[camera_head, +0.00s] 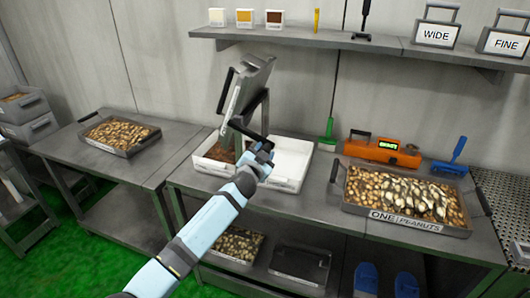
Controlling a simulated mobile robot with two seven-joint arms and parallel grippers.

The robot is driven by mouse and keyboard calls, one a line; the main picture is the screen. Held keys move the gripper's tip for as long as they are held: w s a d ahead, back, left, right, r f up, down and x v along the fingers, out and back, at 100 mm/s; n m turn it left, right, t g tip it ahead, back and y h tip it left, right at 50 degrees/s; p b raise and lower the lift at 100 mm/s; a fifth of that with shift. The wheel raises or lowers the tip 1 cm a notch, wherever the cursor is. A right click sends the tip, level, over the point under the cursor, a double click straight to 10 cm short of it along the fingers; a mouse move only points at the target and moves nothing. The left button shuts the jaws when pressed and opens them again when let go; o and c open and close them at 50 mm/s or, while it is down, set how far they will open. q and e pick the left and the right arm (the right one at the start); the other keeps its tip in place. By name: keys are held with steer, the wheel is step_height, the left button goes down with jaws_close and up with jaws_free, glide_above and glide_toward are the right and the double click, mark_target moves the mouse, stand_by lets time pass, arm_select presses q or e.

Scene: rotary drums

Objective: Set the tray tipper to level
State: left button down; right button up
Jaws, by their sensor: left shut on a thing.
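The tray tipper (254,86) stands at the middle of the table, its grey tray tilted up steeply on a grey post. A dark bar, which looks like its handle (244,130), sticks out low at the front. My left gripper (259,150) is at the right end of this bar and shut on it; the fingertips are small and partly hidden by the hand. White bins stand below, the left one (207,165) with brown bits in it, the right one (298,162) looking empty. My right gripper is not in view.
Another filled tray (87,142) is on the left table. A shelf (330,38) with signs runs along the wall above.

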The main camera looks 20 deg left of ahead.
arm_select(q)
steer(key=a+f+m+b, duration=0.4)
steer(key=a+f+m, duration=0.4)
steer(key=a+m, duration=0.4)
steer(key=shift+w+m+b, duration=0.2)
steer(key=shift+m+b, duration=0.1)
steer(key=shift+m, duration=0.4)
stand_by(0.7)
steer(key=shift+a, duration=0.1)
stand_by(0.4)
steer(key=c, duration=0.7)
jaws_free()
steer(key=shift+o, duration=0.2)
steer(key=shift+s, duration=0.1)
